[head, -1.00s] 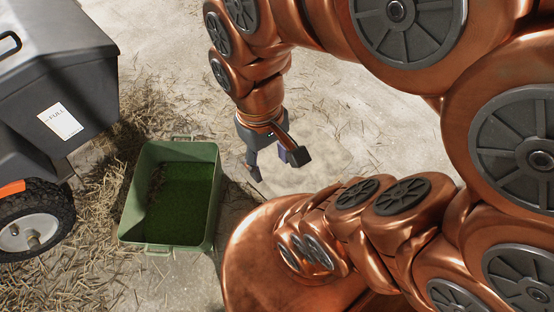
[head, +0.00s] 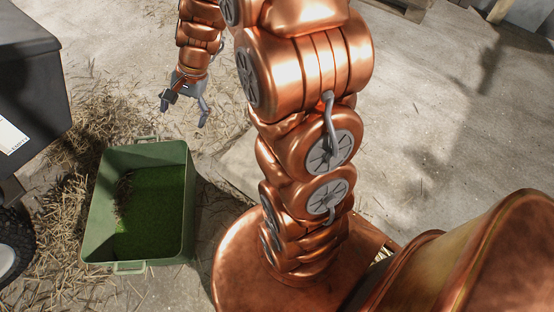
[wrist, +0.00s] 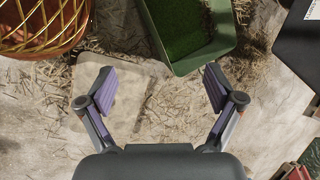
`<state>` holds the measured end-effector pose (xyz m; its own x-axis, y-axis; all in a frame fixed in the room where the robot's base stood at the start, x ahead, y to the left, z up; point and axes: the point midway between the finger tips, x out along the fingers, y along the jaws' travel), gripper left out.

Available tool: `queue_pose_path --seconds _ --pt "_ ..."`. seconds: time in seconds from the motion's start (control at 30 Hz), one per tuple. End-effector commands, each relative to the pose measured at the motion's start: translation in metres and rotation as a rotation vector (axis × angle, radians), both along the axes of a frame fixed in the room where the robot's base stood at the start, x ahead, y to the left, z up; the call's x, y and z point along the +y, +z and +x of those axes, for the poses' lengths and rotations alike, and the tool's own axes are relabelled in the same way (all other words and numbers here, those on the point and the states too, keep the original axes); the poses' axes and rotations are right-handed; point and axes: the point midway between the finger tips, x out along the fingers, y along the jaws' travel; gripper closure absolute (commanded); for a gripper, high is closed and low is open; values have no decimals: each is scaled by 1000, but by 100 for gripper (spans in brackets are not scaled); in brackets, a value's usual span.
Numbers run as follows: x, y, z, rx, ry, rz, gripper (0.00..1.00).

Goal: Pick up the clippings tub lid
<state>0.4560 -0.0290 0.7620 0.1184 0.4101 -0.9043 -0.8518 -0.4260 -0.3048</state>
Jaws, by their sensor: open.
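The green clippings tub (head: 189,215) stands open on the floor in the head view, with green clippings inside. Its near end also shows at the top of the wrist view (wrist: 205,58). A flat pale slab (wrist: 118,100) lies on the floor behind the left finger.
A dark machine (head: 30,80) with a white label and a black wheel (head: 14,245) stands left of the tub. Loose straw (head: 95,125) covers the floor around the tub. A small green object (wrist: 312,155) shows at the wrist view's lower right. The floor at right is largely clear.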

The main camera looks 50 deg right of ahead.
Motion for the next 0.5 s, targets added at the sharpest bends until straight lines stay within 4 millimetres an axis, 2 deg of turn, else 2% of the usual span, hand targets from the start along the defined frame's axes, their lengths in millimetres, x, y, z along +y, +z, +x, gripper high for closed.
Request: queue_pose_path --seconds 0.03,0.2,0.37,0.5 --pt "-11 -28 11 11 -63 18 8" --pt "-50 -85 49 24 -287 66 8" --pt "-93 -145 76 45 -499 108 8" --pt "-134 -202 92 67 -690 143 8"
